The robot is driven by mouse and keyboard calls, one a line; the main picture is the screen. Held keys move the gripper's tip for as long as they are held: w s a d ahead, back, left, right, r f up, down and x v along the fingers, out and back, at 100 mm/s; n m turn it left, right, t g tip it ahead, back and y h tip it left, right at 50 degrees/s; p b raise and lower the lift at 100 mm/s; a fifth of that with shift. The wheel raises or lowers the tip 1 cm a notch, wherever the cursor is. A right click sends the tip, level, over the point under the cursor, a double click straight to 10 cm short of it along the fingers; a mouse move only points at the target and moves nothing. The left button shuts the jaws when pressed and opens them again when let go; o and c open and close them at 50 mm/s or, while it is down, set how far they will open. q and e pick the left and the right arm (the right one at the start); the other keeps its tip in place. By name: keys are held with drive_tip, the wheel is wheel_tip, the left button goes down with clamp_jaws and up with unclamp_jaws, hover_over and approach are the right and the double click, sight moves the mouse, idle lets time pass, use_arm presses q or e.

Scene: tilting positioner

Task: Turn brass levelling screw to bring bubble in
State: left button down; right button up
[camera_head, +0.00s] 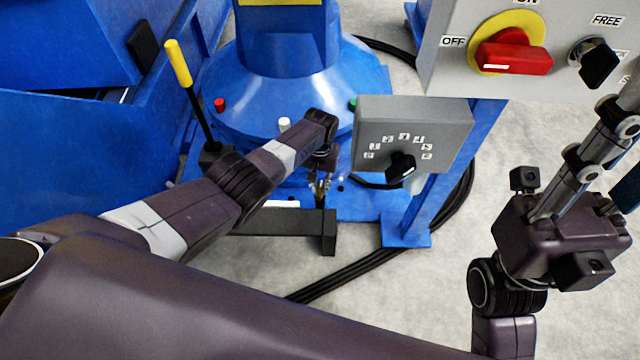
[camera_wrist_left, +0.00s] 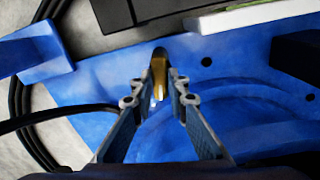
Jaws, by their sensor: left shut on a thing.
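The brass levelling screw (camera_wrist_left: 157,78) shows as a gold upright piece between the fingertips of my left gripper (camera_wrist_left: 160,85) in the left wrist view. The fingers are shut on it from both sides. In the head view my left gripper (camera_head: 320,184) points down just above the blue base plate (camera_head: 365,208), and the screw is mostly hidden there. A pale bar (camera_wrist_left: 260,15) with a yellow-green strip lies beyond the fingertips in the wrist view; no bubble can be made out. My right gripper (camera_head: 600,140) is at the right, its fingertips cut off by the frame edge.
A grey box with a black selector knob (camera_head: 401,165) stands close right of my left gripper. A larger panel with a red switch (camera_head: 514,58) is at top right. A yellow-handled lever (camera_head: 179,64) rises at left. Black cables (camera_head: 345,272) cross the floor.

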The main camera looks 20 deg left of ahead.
sight(320, 189)
idle(0.4)
use_arm(q)
drive_tip(key=c, duration=1.9)
unclamp_jaws()
drive_tip(key=shift+r, duration=0.1)
wheel_tip(320, 189, up, 12)
drive_tip(key=shift+f, duration=0.1)
drive_tip(key=shift+s, duration=0.1)
